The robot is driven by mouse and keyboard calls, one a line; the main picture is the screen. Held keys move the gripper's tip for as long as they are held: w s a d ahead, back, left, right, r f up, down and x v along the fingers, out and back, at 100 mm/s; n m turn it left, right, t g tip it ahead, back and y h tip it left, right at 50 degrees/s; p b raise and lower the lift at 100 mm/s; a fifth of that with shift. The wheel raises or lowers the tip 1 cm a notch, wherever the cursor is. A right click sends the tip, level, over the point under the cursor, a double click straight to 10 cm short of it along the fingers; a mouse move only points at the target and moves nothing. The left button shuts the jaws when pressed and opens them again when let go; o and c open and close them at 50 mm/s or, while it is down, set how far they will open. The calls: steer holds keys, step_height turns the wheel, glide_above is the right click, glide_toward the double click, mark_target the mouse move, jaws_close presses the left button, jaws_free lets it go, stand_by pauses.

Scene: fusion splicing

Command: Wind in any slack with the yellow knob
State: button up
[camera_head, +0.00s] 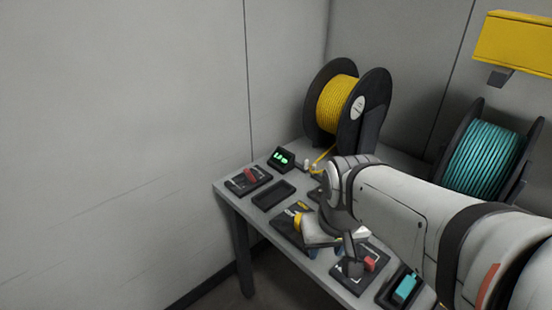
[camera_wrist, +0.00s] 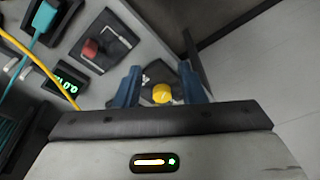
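The yellow knob (camera_wrist: 162,95) shows in the wrist view on a dark panel with white markings. It lies between the two blue fingers of my open gripper (camera_wrist: 161,76), with a gap on each side. Its lower edge is close to my gripper's body in the picture. I cannot tell how far below the fingertips it sits. In the head view my gripper (camera_head: 325,250) points down over the middle of the table. My arm and gripper hide much of the panel there.
A grey table (camera_head: 228,189) holds a green display (camera_head: 281,158), a dark tray (camera_head: 273,195), a red knob (camera_head: 250,174), another red part (camera_head: 369,263) and a teal block (camera_head: 404,288). A yellow spool (camera_head: 336,104) and a teal spool (camera_head: 482,158) stand behind. A yellow cable (camera_wrist: 35,60) crosses the wrist view.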

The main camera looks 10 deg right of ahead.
steer(key=shift+o, duration=0.4)
steer(key=shift+d, duration=0.15)
steer(key=shift+o, duration=0.9)
steer(key=shift+w, duration=0.2)
steer(key=o, duration=0.4)
steer(key=shift+n+g, duration=0.5)
steer(key=shift+n, duration=0.4)
steer(key=w, duration=0.6)
steer(key=w+p, duration=0.1)
steer(key=w, duration=0.2)
steer(key=shift+w+d+f, duration=0.25)
steer(key=shift+w+f, duration=0.05)
steer(key=shift+o, duration=0.2)
steer(key=w+f, duration=0.1)
steer(key=w, duration=0.2)
steer(key=w+f+n, duration=0.1)
steer(key=w+f, duration=0.1)
steer(key=w, duration=0.2)
steer(key=w+f+n+g+p, duration=0.1)
steer(key=w+f, duration=0.1)
steer(key=w, duration=0.1)
steer(key=shift+w+d+f, duration=0.1)
steer(key=shift+w+f, duration=0.05)
steer(key=shift+f, duration=0.1)
steer(key=shift+w+f, duration=0.25)
steer(key=shift+f, duration=0.3)
step_height(320, 180, down, 7)
steer(key=shift+f, duration=0.1)
steer(key=c, duration=1)
